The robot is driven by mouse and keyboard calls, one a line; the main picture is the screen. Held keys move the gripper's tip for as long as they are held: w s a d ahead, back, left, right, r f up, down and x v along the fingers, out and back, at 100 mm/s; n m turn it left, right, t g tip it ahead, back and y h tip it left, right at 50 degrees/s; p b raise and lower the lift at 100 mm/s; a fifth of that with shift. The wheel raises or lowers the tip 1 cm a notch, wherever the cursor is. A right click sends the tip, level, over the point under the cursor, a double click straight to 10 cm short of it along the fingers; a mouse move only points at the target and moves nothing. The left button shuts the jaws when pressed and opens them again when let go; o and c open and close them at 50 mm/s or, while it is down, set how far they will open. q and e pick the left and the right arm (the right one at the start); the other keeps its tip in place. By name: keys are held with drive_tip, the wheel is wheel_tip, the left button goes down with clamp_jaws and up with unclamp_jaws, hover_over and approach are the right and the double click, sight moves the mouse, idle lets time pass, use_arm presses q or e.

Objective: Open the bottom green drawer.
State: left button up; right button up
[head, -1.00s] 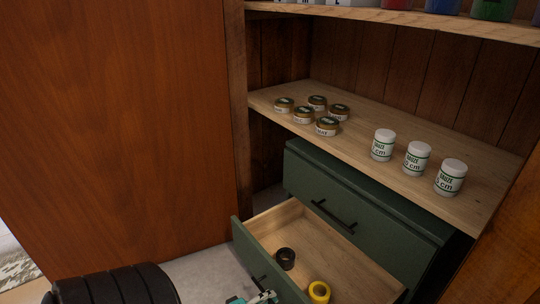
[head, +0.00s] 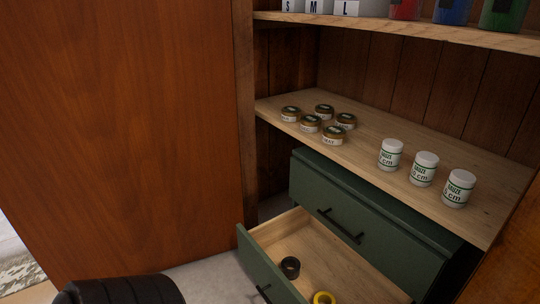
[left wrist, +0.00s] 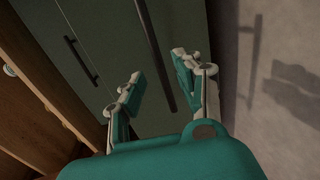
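The green drawer unit has a closed upper drawer (head: 365,225) with a black bar handle. The bottom green drawer (head: 265,270) below it stands pulled out, its wooden inside showing. A dark roll (head: 290,267) and a yellow roll (head: 324,298) lie in it. Its black handle (head: 264,293) is at the picture's lower edge. In the left wrist view my left gripper (left wrist: 158,78) is open, its two fingers apart on either side of a dark bar handle (left wrist: 150,40) on a green front. No grip on the handle shows. My right gripper is in neither view.
A wooden shelf (head: 400,175) above the drawers holds several small jars (head: 311,124) and three white gauze tubs (head: 424,169). A large brown wooden panel (head: 140,130) stands left of the drawers. Pale floor (head: 205,275) shows before the open drawer.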

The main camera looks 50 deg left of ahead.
use_arm(q)
drive_tip(key=v, duration=0.7)
drive_tip(key=shift+r, duration=0.15)
